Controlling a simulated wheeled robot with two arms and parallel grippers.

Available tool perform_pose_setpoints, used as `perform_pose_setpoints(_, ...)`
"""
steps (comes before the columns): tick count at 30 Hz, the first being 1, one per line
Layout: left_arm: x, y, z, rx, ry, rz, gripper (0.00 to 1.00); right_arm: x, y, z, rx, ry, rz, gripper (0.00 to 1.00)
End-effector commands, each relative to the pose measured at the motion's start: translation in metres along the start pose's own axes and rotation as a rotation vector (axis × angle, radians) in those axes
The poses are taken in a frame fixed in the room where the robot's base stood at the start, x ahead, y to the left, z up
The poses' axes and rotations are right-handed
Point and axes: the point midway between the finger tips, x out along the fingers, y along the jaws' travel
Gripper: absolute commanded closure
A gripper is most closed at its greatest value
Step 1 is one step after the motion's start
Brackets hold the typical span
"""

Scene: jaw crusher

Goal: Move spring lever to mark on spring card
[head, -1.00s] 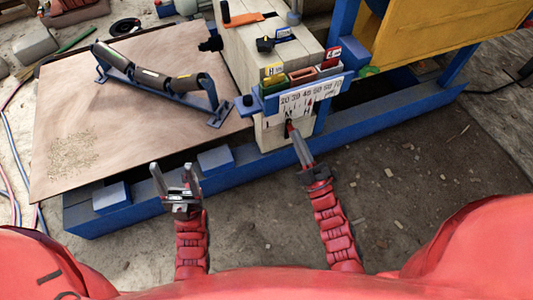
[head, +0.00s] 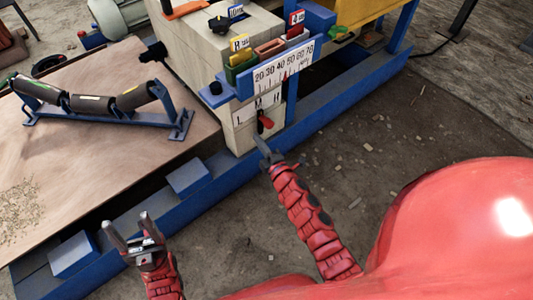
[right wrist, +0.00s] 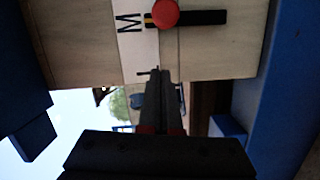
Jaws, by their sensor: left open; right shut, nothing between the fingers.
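The spring lever (head: 266,121), with a red knob, sits on the front of the pale block below the white spring card (head: 246,113) lettered L, M and H. In the right wrist view the red knob (right wrist: 166,12) lies beside the letter M and against a thin yellow mark (right wrist: 148,19), over a black bar. My right gripper (head: 262,144) is shut and empty, just below the lever and apart from it; its fingers (right wrist: 155,75) show below the knob in the wrist view. My left gripper (head: 132,226) is open and empty at lower left, away from the block.
A scale plate (head: 286,67) numbered 20 to 70 is fixed above the card, with coloured labelled blocks behind it. A blue beam (head: 222,172) runs below the block. A roller frame (head: 105,107) stands on the brown board (head: 95,150) at left. The ground at right is open.

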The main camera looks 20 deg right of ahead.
Motion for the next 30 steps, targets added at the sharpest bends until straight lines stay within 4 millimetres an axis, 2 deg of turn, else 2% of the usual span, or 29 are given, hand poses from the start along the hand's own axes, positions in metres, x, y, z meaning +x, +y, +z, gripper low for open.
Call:
perform_pose_setpoints(2,-0.006,0.001,0.0,0.001,0.004,0.006,0.35,0.016,-0.002,0.0,0.0,0.001,0.0,1.0)
perform_pose_setpoints(6,-0.009,0.001,-0.001,0.003,0.01,0.012,0.35,0.018,-0.002,0.024,-0.001,-0.003,-0.001,1.0)
perform_pose_setpoints(12,-0.011,0.001,-0.001,0.005,0.014,0.016,0.35,0.022,-0.001,0.038,0.002,-0.002,-0.001,1.0)
perform_pose_setpoints(23,-0.011,0.001,-0.002,0.005,0.015,0.017,0.35,0.022,0.0,0.039,0.003,-0.001,-0.001,1.0)
perform_pose_setpoints(30,-0.001,0.0,-0.001,0.002,0.007,0.006,0.35,0.022,0.004,0.042,0.038,0.0,-0.008,1.0)
